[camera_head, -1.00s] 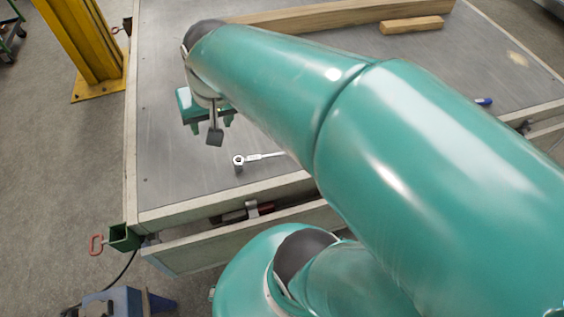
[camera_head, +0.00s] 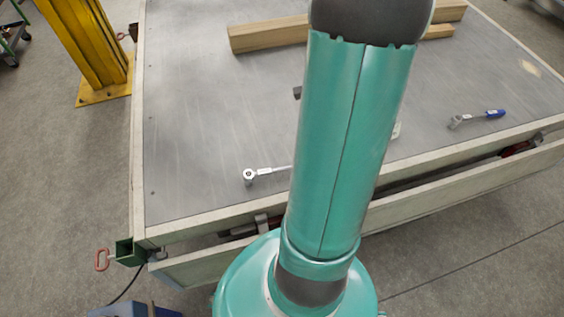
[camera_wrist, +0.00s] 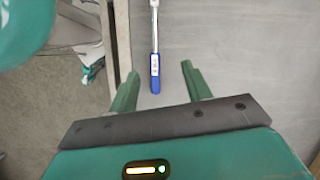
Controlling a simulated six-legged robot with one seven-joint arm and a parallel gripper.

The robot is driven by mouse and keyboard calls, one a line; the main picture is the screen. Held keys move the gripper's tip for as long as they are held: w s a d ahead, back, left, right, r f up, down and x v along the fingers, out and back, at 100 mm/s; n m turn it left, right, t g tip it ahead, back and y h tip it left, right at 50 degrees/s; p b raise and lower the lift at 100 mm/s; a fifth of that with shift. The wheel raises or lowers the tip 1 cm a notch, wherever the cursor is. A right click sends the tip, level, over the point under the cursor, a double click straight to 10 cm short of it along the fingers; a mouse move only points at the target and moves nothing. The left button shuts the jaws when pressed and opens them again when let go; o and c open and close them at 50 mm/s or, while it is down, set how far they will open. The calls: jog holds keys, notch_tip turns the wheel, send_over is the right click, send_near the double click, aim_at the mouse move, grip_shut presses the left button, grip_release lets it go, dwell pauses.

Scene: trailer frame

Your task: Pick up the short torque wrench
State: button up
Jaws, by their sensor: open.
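Two wrenches lie on the grey table top. In the head view one wrench (camera_head: 249,175) lies left of my arm near the front edge, its ratchet head showing and its handle end hidden behind my arm. The other wrench (camera_head: 457,121), blue-handled, lies in full view at the right. In the wrist view a blue-handled wrench (camera_wrist: 155,65) points its handle end toward my gripper (camera_wrist: 160,70). My gripper is open and empty, its fingers either side of the handle end in the picture; the height gap is unclear. My arm hides the gripper in the head view.
Wooden beams (camera_head: 268,36) lie along the back of the table (camera_head: 200,120). Its raised front rim (camera_head: 190,230) runs close to the wrenches. A yellow post (camera_head: 88,45) stands on the floor at left. The table's left part is clear.

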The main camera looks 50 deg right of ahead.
jog(key=s+d+f+m, duration=0.3)
jog(key=f, duration=0.1)
send_near(288, 168)
jog(key=shift+y, duration=0.4)
jog(key=d+f, duration=0.1)
jog(key=s+d+f, duration=0.1)
jog(key=f, duration=0.1)
jog(key=s+d+f, duration=0.1)
jog(key=d, duration=0.1)
jog(key=shift+d+f, duration=0.1)
jog(key=shift+f, duration=0.25)
jog(key=shift+x, duration=2.75)
jog(key=shift+w+r, duration=0.1)
jog(key=shift+w, duration=0.1)
grip_shut()
